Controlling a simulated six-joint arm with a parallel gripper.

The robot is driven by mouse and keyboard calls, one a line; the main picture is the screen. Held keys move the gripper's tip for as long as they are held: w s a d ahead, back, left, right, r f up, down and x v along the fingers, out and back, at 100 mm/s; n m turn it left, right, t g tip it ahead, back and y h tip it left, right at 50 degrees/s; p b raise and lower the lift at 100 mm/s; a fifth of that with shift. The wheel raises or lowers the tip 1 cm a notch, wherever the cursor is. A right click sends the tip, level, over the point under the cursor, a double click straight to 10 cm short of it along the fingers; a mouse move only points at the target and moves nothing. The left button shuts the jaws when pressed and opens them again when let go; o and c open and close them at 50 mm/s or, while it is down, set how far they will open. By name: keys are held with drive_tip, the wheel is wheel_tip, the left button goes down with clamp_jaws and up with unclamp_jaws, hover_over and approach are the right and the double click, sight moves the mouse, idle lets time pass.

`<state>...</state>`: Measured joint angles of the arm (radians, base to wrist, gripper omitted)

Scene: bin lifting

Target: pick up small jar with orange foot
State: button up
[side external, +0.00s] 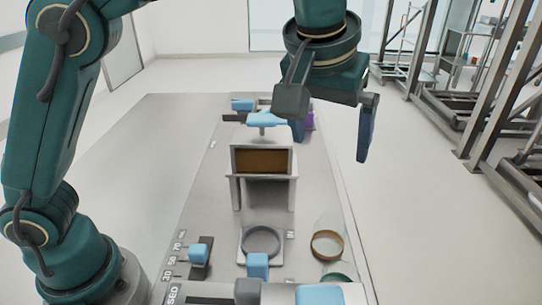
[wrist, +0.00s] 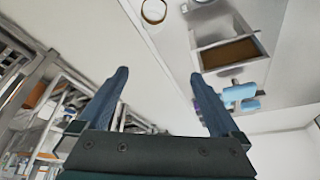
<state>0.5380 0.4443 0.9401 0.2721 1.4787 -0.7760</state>
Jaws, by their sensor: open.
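The small jar with an orange foot (side external: 327,244) looks like a clear body with an orange-brown ring. It stands on the right side of the grey table, near the front. In the wrist view the orange-brown ring (wrist: 154,12) shows at the top edge, partly cut off. My gripper (side external: 330,146) is open and empty, high above the table and farther back than the jar. Its two dark blue fingers (wrist: 160,74) are spread wide in the wrist view, with nothing between them.
A second clear jar with a green ring (side external: 336,278) stands in front. A grey stand with a brown panel (side external: 262,160) rises mid-table, before light blue parts (side external: 262,118) and a purple item (side external: 309,119). A grey ring holder (side external: 261,258) lies left of the jar.

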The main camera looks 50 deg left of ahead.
drive_tip(key=d+f, duration=0.1)
drive_tip(key=d, duration=0.1)
approach(329, 226)
drive_tip(key=x, duration=0.7)
drive_tip(key=shift+w+f, duration=0.2)
drive_tip(key=shift+f, duration=0.1)
drive_tip(key=x, duration=0.5)
drive_tip(key=shift+s, duration=0.1)
drive_tip(key=shift+f, duration=0.45)
